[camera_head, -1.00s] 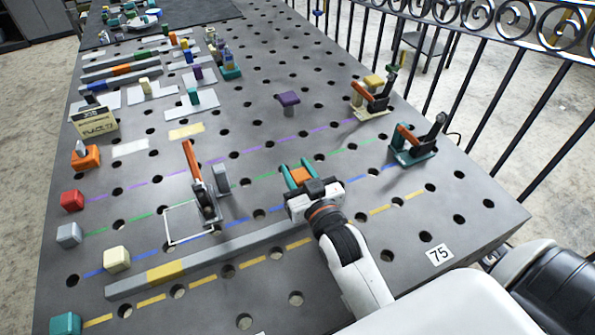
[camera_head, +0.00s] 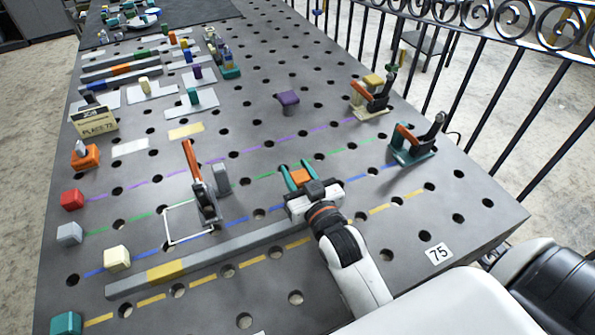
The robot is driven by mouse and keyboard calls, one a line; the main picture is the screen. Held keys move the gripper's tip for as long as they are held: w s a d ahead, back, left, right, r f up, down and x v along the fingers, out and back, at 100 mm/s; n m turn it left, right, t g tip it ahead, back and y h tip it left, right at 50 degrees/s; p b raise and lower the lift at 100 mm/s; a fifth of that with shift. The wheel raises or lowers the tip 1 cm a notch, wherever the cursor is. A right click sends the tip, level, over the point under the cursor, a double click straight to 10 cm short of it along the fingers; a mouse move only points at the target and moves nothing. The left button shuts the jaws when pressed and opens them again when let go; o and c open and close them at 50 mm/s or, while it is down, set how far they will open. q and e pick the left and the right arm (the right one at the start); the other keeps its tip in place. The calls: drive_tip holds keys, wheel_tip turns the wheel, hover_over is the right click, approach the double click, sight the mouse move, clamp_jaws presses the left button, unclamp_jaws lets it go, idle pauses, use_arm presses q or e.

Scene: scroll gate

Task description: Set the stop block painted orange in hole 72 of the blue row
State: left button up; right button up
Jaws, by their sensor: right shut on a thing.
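My right gripper (camera_head: 299,178) is shut on the orange stop block (camera_head: 301,177), whose orange top shows between the teal fingers. It is over the blue dashed row (camera_head: 366,176), right of the upright clamp with the orange handle. The block's lower part and the hole beneath it are hidden by the gripper, so I cannot tell whether it is in a hole. A card (camera_head: 97,122) at the left reads "PLACE", with a number that looks like 72. My left gripper is not in view.
A toggle clamp (camera_head: 204,195) and a white outlined square (camera_head: 188,223) lie left of the gripper. A long grey bar with a yellow band (camera_head: 165,271) lies in front. Two more clamps (camera_head: 415,147) (camera_head: 371,98) stand at the right. Coloured blocks line the left edge.

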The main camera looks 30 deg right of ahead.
drive_tip(key=shift+f, duration=0.15)
drive_tip(key=shift+f, duration=0.4)
drive_tip(key=shift+f+b, duration=0.4)
drive_tip(key=shift+b, duration=0.05)
